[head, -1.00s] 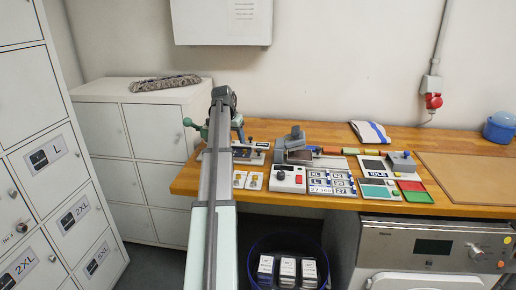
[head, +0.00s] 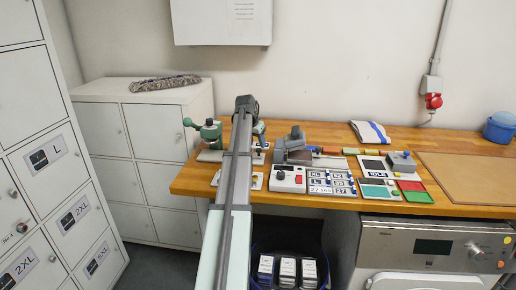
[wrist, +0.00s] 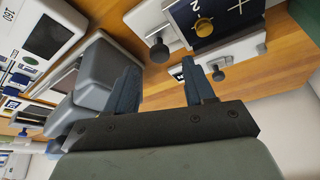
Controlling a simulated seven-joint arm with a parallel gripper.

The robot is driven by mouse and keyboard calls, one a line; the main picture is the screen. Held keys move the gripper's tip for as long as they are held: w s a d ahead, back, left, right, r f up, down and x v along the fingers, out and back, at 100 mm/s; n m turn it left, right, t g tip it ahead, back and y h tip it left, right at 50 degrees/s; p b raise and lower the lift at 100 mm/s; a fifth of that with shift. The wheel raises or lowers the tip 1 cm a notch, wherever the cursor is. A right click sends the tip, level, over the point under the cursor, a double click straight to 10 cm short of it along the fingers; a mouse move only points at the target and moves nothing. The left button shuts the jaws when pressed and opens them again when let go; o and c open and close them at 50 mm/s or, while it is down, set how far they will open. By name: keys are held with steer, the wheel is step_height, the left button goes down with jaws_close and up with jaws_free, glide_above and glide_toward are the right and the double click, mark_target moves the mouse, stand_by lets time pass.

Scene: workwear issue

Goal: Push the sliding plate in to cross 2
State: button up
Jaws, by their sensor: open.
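In the wrist view, a dark blue plate (wrist: 228,14) with white cross marks, a figure 2 and a brass knob (wrist: 204,26) sits on a pale base (wrist: 236,48) at the top right. I take it for the sliding plate. My gripper (wrist: 160,66) is open, its two dark fingers apart and nothing between them. The plate and knob show beyond the right finger; I see no contact. In the head view, my gripper (head: 248,106) is over the left part of the bench, and my arm hides most of the plate's fixture.
A grey machine (head: 297,152) stands just right of my arm, with a control box (head: 287,180) in front. A green press (head: 210,134) stands on the left. Label plates (head: 330,181) and coloured trays (head: 412,187) lie further right on the wooden bench (head: 350,138).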

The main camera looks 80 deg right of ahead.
mark_target(259, 149)
steer(key=shift+x, duration=2.05)
steer(key=shift+c, duration=0.2)
jaws_close()
